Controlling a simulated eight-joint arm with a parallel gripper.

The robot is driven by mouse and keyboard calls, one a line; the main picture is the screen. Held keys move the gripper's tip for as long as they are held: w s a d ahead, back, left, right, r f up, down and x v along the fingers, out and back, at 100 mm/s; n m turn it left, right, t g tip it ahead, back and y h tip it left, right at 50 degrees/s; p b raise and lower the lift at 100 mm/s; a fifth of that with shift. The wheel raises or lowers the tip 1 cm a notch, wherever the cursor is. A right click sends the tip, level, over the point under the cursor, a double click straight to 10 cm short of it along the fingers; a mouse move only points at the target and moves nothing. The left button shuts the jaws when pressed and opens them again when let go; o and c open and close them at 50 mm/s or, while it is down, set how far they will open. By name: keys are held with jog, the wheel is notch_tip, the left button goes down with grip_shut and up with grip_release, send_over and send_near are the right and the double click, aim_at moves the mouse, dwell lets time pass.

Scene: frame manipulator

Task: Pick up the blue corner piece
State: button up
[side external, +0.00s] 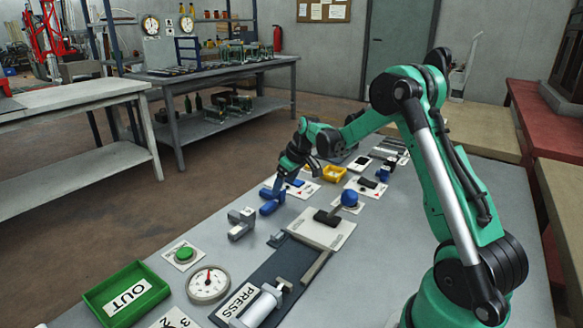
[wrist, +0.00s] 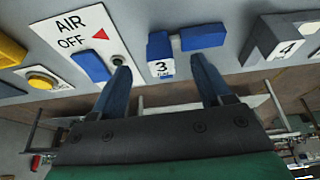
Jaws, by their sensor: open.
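The blue corner piece (wrist: 203,37) is in the upper middle of the wrist view, with a white label "3" on its near block. In the side external view it appears as a blue shape (side external: 269,207) on the grey table, left of centre and partly hidden by my gripper. My gripper (wrist: 163,75) is open, its two dark blue fingers spread apart. In the wrist view the labelled block shows between the fingers, and the other arm of the piece extends behind the right finger. I cannot tell whether either finger touches it. My gripper (side external: 278,190) points down there in the side external view.
A grey piece labelled "4" (wrist: 268,43) stands beside it. The "AIR OFF" card (wrist: 75,22) with a blue handle lies on the other side. A press station (side external: 240,300), gauge (side external: 208,284), green OUT tray (side external: 108,312) and yellow bin (side external: 334,173) share the table.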

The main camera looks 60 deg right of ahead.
jog(key=shift+x, duration=1.35)
grip_shut()
jog(key=shift+r, duration=0.15)
